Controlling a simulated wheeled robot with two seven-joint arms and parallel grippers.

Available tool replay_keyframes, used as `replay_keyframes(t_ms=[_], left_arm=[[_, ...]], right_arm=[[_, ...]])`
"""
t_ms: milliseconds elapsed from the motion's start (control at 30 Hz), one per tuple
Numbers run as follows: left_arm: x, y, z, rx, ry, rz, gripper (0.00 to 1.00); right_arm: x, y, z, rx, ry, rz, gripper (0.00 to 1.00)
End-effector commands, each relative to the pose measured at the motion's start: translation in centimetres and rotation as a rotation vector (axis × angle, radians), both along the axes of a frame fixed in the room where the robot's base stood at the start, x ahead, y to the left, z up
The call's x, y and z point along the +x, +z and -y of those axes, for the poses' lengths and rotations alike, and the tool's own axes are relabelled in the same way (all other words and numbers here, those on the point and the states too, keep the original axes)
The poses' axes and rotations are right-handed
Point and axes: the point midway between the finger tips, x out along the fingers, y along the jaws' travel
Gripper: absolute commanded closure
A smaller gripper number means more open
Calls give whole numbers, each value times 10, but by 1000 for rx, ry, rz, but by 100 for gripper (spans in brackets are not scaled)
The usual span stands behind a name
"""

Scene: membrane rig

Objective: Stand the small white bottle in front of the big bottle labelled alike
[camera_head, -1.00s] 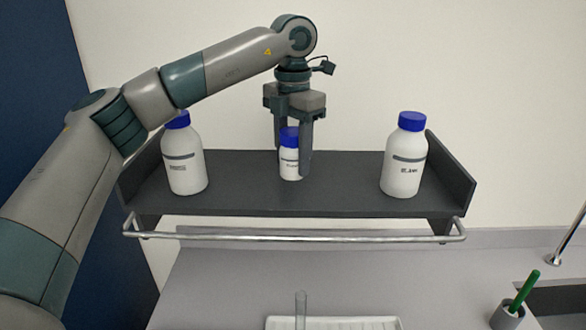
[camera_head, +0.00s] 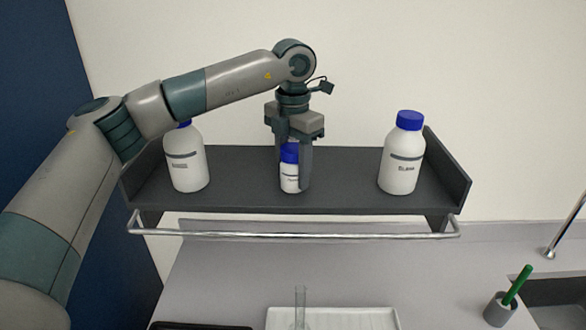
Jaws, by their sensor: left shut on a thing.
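The small white bottle (camera_head: 290,179) with a blue cap is upright at the middle of the dark shelf (camera_head: 340,185). My left gripper (camera_head: 292,172) points down and is shut on it, with one finger covering its right side. Its label is too small to read. A big white bottle (camera_head: 186,165) with a blue cap stands at the shelf's left end; my left arm partly hides its cap. Another big white bottle (camera_head: 401,160) with a blue cap stands at the right end. Their labels differ, but I cannot read them clearly. My right gripper is not in view.
A metal rail (camera_head: 300,235) runs along the shelf's front. Below, a white tray (camera_head: 355,318) and a clear glass tube (camera_head: 300,305) are on the bench. A grey cup (camera_head: 500,309) with a green-handled item stands right, near a sink. The shelf between the bottles is otherwise clear.

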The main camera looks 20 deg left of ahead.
Motion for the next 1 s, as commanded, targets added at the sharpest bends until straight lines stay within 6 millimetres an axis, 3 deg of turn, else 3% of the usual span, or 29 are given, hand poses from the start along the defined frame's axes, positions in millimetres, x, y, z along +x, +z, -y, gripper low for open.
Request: replay_keyframes(t_ms=[67,100,167,667,1000], left_arm=[[0,-3,0,0,0,0,82],[0,-2,0,0,0,0,52],[0,-2,0,0,0,0,38],[0,3,0,0,0,1,38],[1,48,1,-1,0,4,38]], right_arm=[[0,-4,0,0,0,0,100],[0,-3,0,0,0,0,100],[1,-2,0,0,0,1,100],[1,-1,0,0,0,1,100],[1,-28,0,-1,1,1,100]])
